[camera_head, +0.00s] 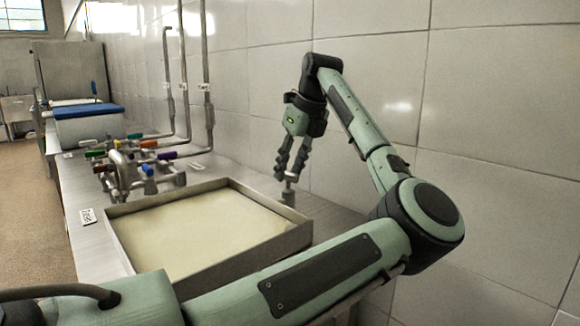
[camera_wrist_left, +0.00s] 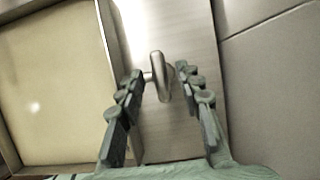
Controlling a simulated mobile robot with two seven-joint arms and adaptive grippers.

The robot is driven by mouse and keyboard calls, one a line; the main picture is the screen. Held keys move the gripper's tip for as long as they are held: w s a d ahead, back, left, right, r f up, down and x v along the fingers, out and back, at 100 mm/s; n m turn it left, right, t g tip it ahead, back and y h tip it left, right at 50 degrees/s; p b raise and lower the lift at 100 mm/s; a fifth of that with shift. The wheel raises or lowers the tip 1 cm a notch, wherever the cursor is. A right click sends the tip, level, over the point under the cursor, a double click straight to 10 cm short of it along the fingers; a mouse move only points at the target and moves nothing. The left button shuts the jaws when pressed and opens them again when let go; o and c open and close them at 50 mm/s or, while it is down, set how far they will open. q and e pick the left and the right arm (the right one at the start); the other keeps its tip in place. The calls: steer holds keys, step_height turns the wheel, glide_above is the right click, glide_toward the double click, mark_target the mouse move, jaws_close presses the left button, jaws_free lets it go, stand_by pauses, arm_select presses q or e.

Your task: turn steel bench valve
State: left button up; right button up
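The steel bench valve (camera_head: 289,194) stands on the metal bench at the right of the shallow tray, near the tiled wall. My left gripper (camera_head: 289,172) points down just over the valve. In the left wrist view, the valve's rounded steel handle (camera_wrist_left: 160,77) lies between the two dark, jointed fingers of the left gripper (camera_wrist_left: 158,72). The fingers are apart, with a gap to the handle on the right side; whether the left finger touches it is hard to tell. In the head view the fingertips partly hide the valve's top. My right gripper is not in view.
A shallow steel-rimmed tray (camera_head: 306,232) with a cream bottom fills the bench's middle. Behind it stand taps with coloured handles (camera_head: 140,165) and upright pipes (camera_head: 208,100). A box with a blue lid (camera_head: 88,111) sits farther back. The tiled wall (camera_head: 480,120) is close at right.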

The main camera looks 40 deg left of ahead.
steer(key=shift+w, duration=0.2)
arm_select(q)
steer(key=shift+c, duration=0.9)
jaws_close()
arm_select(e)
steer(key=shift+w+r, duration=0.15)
